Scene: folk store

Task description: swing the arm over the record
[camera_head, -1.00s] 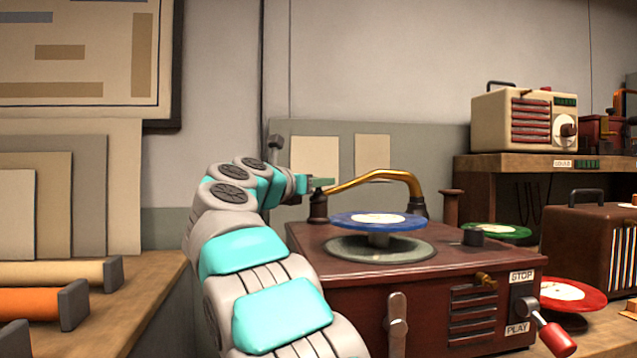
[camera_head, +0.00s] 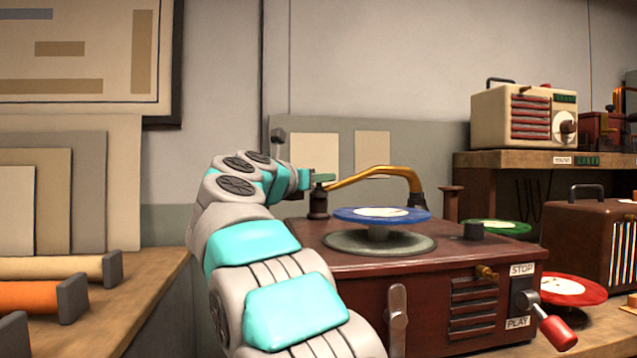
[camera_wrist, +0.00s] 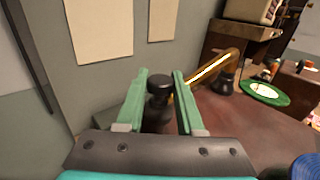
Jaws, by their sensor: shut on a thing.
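The record player (camera_head: 420,285) is a dark red wooden box with a grey-green platter (camera_head: 345,243). A blue record (camera_head: 350,213) with a pale label sits raised on the centre post, above the platter. The brass tone arm (camera_head: 405,174) curves from its dark base at the back right to a dark head (camera_head: 318,203) left of the record. My gripper (camera_head: 320,179) is at this head end, beyond the record's left edge. In the wrist view its green fingers stand on either side of the dark head (camera_wrist: 159,88), shut on it; the exact contact is hard to see.
A lever with a red handle (camera_head: 557,333) sits at the STOP and PLAY plate on the front right. A green record (camera_head: 497,227) and a red record (camera_head: 570,290) lie to the right. Rolls (camera_head: 45,268) lie on the left table. The wall is close behind.

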